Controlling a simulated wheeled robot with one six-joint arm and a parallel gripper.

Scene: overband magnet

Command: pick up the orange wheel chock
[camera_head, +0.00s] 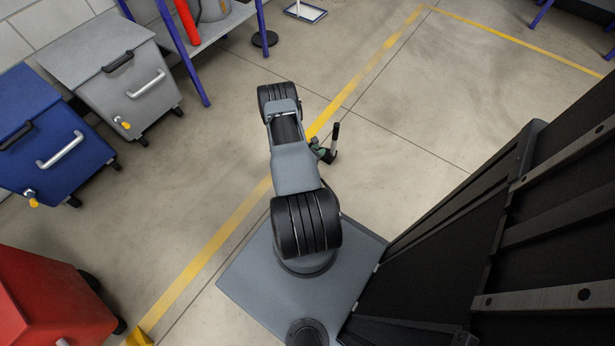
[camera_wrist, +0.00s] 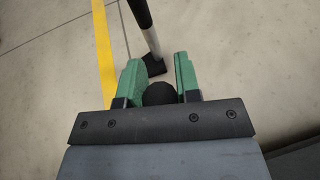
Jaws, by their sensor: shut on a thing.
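My gripper (camera_head: 321,150) is low over the floor, just right of the yellow line. In the wrist view its two green fingers (camera_wrist: 159,82) stand either side of a dark rounded piece (camera_wrist: 160,94). A black-and-white stick-like object (camera_head: 335,138) rises beside the fingers; it also shows in the wrist view (camera_wrist: 152,42), with a black block at its lower end. The dark piece appears to belong to it, but the join is hidden. No orange chock shows in the grip. A yellow-orange wedge-like piece (camera_head: 138,338) is cut off at the bottom edge; I cannot tell whether it is the chock.
Grey (camera_head: 125,80), blue (camera_head: 45,140) and red (camera_head: 45,300) wheeled cabinets stand along the left. A blue-legged bench (camera_head: 190,65) stands at the back left. A tall dark ribbed structure (camera_head: 520,220) fills the right. The floor between is mostly clear.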

